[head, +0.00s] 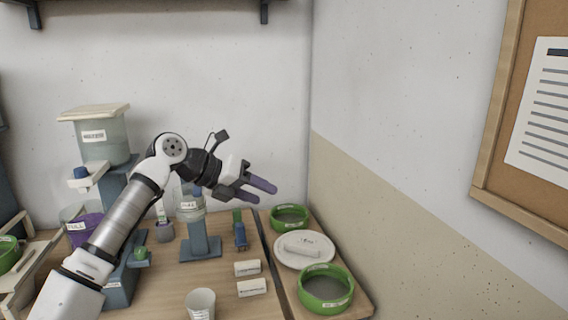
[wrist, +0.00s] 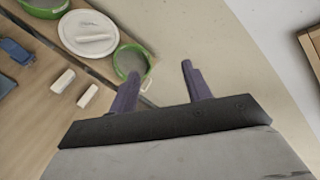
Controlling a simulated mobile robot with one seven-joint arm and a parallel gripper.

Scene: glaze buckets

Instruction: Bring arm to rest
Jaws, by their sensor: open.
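My gripper (head: 258,191) is raised above the right part of the worktable in the head view, its purple fingers pointing right. It is open, and nothing shows between the fingers. In the wrist view my gripper (wrist: 157,82) has its two fingers spread apart, with the pale wall behind them. My arm reaches up from the lower left and bends at a joint above the table. It hides part of the equipment behind it.
A blue stand (head: 201,242) and a lidded container (head: 103,138) stand left. A wall (head: 420,150) closes the right side.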

